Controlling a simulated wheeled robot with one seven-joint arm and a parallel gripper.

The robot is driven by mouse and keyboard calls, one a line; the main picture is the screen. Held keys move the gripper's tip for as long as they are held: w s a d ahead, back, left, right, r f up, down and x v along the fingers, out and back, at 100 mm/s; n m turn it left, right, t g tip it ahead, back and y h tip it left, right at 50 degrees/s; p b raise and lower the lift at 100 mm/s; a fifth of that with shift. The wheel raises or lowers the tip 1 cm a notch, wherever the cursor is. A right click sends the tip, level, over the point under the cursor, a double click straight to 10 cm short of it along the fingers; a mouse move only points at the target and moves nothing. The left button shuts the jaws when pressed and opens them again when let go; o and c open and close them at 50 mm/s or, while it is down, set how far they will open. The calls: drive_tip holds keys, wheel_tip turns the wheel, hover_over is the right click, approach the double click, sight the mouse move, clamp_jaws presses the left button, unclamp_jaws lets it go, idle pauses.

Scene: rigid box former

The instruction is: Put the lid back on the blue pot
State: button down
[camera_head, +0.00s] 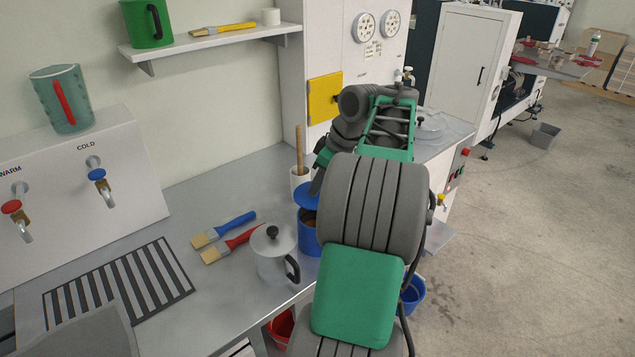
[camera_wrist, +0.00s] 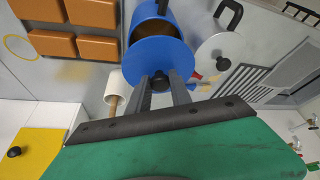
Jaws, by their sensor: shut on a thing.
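The blue pot (camera_head: 309,239) stands on the metal counter, partly behind my arm. It also shows in the wrist view (camera_wrist: 154,13), where its open mouth and brown contents are partly uncovered. The blue lid (camera_head: 307,191) is above the pot, with a gap between them in the head view. In the wrist view the lid (camera_wrist: 150,56) overlaps part of the mouth. My gripper (camera_wrist: 160,82) is shut on the lid at its dark knob, which is mostly hidden between the fingers. In the head view my arm hides most of the gripper.
A grey pot (camera_head: 274,250) with a black knob and handle stands close to the blue pot. A white holder (camera_head: 299,181) with a wooden handle is behind it. Two brushes (camera_head: 228,229) lie to the left. Orange blocks (camera_wrist: 95,48) show in the wrist view.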

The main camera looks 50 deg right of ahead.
wheel_tip(320, 180, down, 6)
drive_tip(key=b, duration=0.5)
drive_tip(key=shift+r, duration=0.1)
drive_tip(key=shift+s, duration=0.15)
idle(0.9)
idle(1.4)
drive_tip(key=c, duration=0.6)
unclamp_jaws()
